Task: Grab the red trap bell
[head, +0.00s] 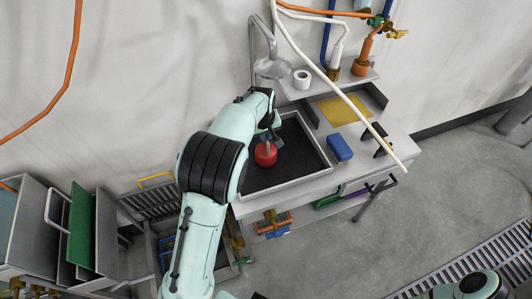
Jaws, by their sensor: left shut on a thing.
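The red trap bell (265,156) is a small red rounded piece with a grey stem on top. It is at the left part of the dark-lined tray (318,182) on the bench. My left gripper (268,138) is at the top of the bell, shut on it. My arm hides part of the gripper and the tray's left side. I cannot tell whether the bell touches the tray floor. My right gripper is not in view.
A blue block (339,147) and a yellow sheet (345,109) lie on the bench right of the tray. A white hose (340,88) crosses above the bench. Racks with panels (82,228) stand at left.

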